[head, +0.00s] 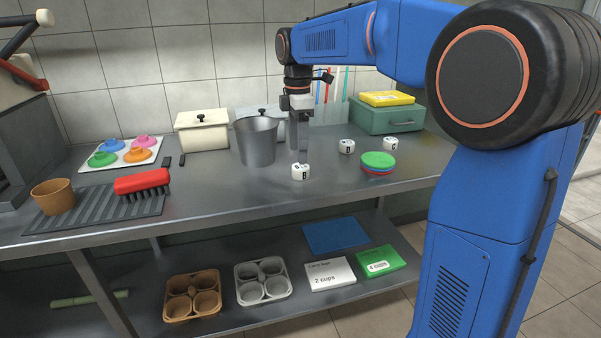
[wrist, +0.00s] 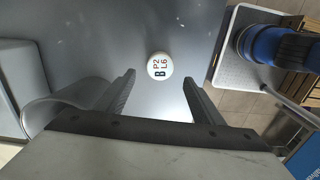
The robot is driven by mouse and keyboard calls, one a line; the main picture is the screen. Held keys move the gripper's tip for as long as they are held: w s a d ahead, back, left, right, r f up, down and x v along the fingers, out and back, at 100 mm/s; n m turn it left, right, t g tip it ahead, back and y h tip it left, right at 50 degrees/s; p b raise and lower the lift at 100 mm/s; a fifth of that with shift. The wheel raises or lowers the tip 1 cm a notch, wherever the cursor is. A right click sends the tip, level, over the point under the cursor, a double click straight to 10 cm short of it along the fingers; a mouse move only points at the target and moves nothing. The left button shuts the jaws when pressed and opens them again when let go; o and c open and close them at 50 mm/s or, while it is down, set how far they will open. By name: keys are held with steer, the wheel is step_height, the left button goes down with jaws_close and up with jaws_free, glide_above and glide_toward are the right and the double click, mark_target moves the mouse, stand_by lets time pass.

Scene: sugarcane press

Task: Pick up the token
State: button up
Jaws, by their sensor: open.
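A white rounded token (head: 300,172) with black marks stands on the steel counter, near its front middle. My gripper (head: 301,157) points down just above the token in the head view. In the wrist view the open gripper (wrist: 159,88) has a finger on each side, with nothing between them; the token lies just beyond the fingertips, roughly centred. Two similar white pieces, one (head: 346,146) and another (head: 390,144), stand farther right.
A metal bucket (head: 256,143) stands close left of my gripper; it also shows in the wrist view (wrist: 38,112). A stack of coloured discs (head: 378,161) lies to the right. A teal box (head: 386,118) and a cream lidded box (head: 203,133) stand behind.

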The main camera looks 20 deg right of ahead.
mark_target(301, 166)
steer(key=shift+d+f, duration=0.2)
steer(key=shift+f, duration=1.2)
steer(key=shift+d+f, duration=0.15)
steer(key=shift+f, duration=1.25)
steer(key=shift+c, duration=0.3)
steer(key=c, duration=1.1)
